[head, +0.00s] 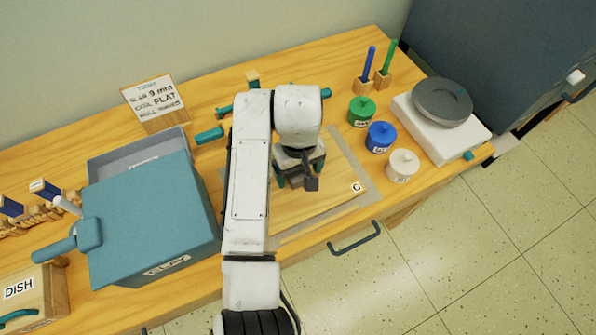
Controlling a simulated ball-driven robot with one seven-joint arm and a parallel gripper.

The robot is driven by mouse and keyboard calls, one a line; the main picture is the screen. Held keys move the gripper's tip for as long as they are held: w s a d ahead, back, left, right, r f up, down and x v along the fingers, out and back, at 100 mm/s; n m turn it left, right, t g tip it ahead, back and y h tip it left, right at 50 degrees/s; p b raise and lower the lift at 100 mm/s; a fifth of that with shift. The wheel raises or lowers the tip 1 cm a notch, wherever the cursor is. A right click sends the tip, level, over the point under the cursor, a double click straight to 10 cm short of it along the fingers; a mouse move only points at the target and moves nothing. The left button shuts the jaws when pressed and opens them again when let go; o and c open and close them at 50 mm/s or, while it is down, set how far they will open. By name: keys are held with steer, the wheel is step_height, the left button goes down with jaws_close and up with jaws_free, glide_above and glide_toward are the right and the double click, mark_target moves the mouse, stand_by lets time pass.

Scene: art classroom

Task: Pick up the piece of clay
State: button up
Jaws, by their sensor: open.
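I cannot make out a piece of clay. A teal box (150,220) with a front label that seems to read CLAY stands on the left of the wooden counter. Its inside is hidden by its teal top. My gripper (296,183) is open and points down over a wooden board (310,207) marked C, right of the box. I see nothing between its fingers, but my arm hides part of the board and whatever lies under the wrist.
Teal-handled tools (210,135) lie behind. A box marked DISH (28,294) is front left.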

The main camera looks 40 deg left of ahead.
steer(key=shift+c, duration=0.4)
steer(key=c, duration=1.2)
steer(key=shift+o, duration=0.2)
steer(key=shift+r, duration=0.1)
